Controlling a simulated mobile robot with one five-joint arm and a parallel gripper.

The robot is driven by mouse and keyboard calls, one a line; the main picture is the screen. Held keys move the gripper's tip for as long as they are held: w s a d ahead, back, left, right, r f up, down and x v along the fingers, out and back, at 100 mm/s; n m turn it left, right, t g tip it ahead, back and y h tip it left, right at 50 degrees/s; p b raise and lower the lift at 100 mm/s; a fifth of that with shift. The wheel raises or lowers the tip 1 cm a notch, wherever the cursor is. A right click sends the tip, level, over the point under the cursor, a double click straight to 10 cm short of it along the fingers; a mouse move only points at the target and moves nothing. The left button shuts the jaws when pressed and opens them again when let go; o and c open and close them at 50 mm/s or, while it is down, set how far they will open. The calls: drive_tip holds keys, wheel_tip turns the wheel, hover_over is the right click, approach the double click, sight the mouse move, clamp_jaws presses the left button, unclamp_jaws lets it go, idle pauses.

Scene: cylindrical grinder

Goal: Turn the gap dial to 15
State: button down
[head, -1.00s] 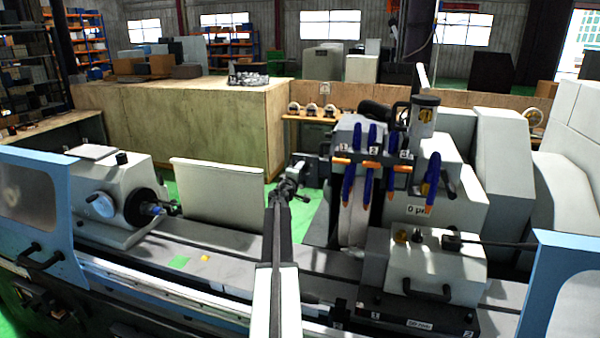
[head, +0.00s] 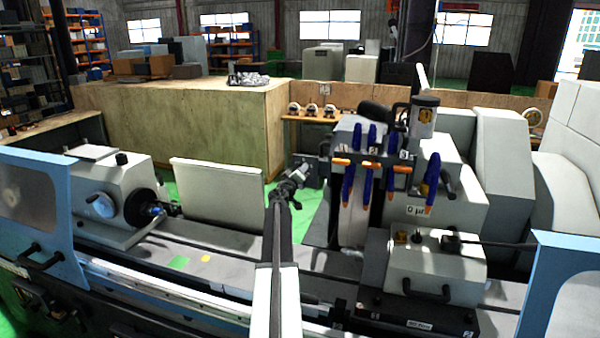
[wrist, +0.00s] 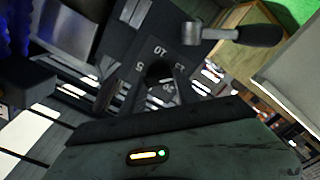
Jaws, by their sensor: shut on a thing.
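The gap dial (wrist: 160,74) is in the wrist view, a dark knob on a dark plate with white numbers. A 5 and a 10 are readable beside it, and other figures close to it are partly covered. I cannot tell which number it points to. My gripper (wrist: 150,88) is shut on the dial; its dark body fills the lower part of the wrist view and hides part of the dial. In the head view my gripper (head: 298,176) is at the dark box (head: 308,170) left of the blue-handled tools, and the dial's face is hidden.
A lever with a black handle (wrist: 245,36) sticks out close by the dial plate. A pale panel (head: 215,192) stands to the left. The grinder bed (head: 215,258) runs below.

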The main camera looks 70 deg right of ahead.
idle(0.4)
drive_tip(key=c, duration=0.9)
unclamp_jaws()
drive_tip(key=a, duration=0.7)
drive_tip(key=shift+s+a, duration=0.25)
drive_tip(key=shift+a, duration=0.15)
